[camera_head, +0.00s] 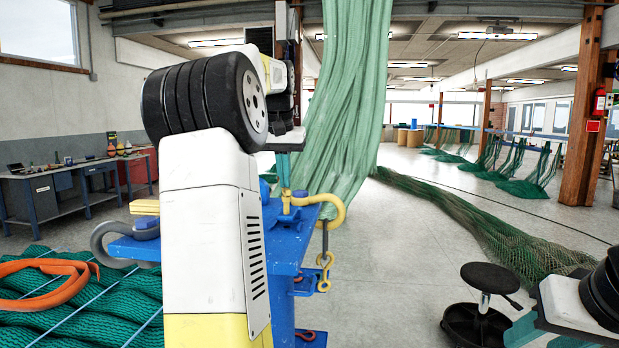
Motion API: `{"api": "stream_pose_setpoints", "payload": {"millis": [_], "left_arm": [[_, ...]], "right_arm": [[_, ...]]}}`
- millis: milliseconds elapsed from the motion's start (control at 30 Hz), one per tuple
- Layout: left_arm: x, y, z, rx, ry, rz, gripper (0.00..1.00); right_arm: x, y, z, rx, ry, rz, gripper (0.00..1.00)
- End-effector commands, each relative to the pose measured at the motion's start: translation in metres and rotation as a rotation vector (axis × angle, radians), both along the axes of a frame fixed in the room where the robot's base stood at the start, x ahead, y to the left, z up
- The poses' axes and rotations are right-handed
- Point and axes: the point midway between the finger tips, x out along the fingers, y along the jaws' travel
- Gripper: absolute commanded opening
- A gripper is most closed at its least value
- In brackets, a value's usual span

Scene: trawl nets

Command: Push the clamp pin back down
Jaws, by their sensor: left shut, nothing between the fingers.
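My left arm fills the middle of the view. My left gripper (285,184) points down beyond it, shut, over the blue stand (317,232). Its tips are at or just above a small blue clamp fitting (290,209) on the stand top. The clamp pin cannot be made out apart from the fingers and fitting, and I cannot tell whether the tips touch it. My right arm enters at the lower right corner, with teal parts of what looks like its gripper (525,330); the fingertips are not clear.
A yellow hook (328,206) and a hanging yellow chain hook (324,272) are at the stand's right. A grey shackle (104,245) is at its left. Green net (340,100) hangs behind. An orange strap (45,283) lies on netting at left. A black stool (489,280) stands right.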

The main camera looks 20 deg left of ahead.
Motion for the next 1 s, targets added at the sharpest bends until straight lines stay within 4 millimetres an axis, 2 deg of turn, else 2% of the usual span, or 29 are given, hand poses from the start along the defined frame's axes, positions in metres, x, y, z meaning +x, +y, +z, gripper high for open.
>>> {"api": "stream_pose_setpoints", "payload": {"millis": [133,300,433,767,867,1000], "left_arm": [[0.000,0.000,-0.003,0.000,0.001,0.000,0.00],[0.000,0.000,-0.025,-0.001,0.004,-0.001,0.00],[0.000,0.000,-0.032,0.000,0.002,0.000,0.00],[0.000,0.000,-0.031,0.000,0.002,0.000,0.00],[-0.001,-0.001,-0.025,0.000,-0.001,0.000,0.00],[-0.002,-0.001,-0.006,0.001,-0.004,0.000,0.00]], "right_arm": [[0.000,0.000,0.000,0.000,0.000,0.000,0.44],[0.000,0.000,0.000,0.000,0.000,0.000,0.44],[0.000,0.000,0.000,0.000,0.000,0.000,0.44],[0.000,0.000,0.000,0.000,0.000,0.000,0.44],[0.003,0.001,0.000,0.000,0.000,0.000,0.44],[0.012,0.005,0.000,0.000,0.000,0.000,0.44]]}}
